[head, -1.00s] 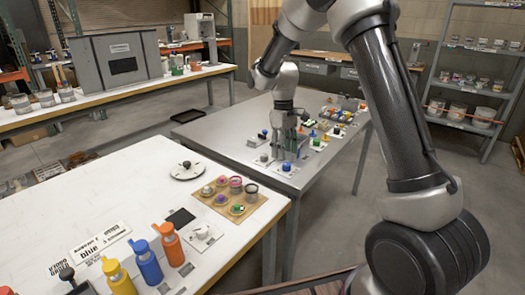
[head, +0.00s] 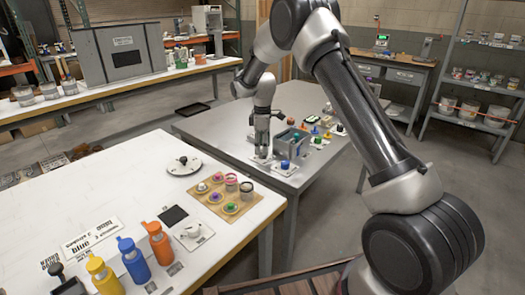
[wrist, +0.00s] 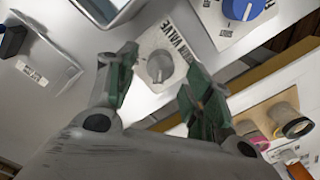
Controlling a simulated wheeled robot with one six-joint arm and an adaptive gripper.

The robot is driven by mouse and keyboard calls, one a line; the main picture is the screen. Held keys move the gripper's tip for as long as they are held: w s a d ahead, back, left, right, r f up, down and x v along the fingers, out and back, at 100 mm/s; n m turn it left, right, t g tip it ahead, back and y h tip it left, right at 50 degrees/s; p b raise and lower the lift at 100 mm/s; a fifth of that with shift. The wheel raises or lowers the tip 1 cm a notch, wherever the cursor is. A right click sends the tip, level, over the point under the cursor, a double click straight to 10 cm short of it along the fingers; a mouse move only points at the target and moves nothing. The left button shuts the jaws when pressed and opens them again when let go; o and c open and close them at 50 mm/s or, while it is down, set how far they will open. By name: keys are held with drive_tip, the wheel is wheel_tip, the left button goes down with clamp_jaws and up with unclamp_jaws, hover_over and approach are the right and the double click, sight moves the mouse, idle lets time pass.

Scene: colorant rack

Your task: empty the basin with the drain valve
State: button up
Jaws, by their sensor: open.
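The drain valve is a grey round knob (wrist: 160,66) on a white plate (wrist: 146,46), whose partly hidden lettering ends in "VALVE". My gripper (wrist: 155,88) is open, with its green-padded fingers on either side of the knob in the wrist view; whether they touch it I cannot tell. In the head view my gripper (head: 262,150) points down at the near end of the grey table and hides the knob. A metal basin (wrist: 112,14) shows only its corner at the top of the wrist view; its contents are out of view.
A blue knob (head: 285,164) on its own plate stands just right of my gripper; it also shows in the wrist view (wrist: 242,8). The white table (head: 120,185) with bottles and cups lies close in front. More small knobs stand farther along the grey table.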

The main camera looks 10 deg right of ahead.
drive_tip(key=shift+f, duration=1.15)
drive_tip(key=shift+c, duration=0.3)
drive_tip(key=c, duration=1)
drive_tip(key=shift+o, duration=0.2)
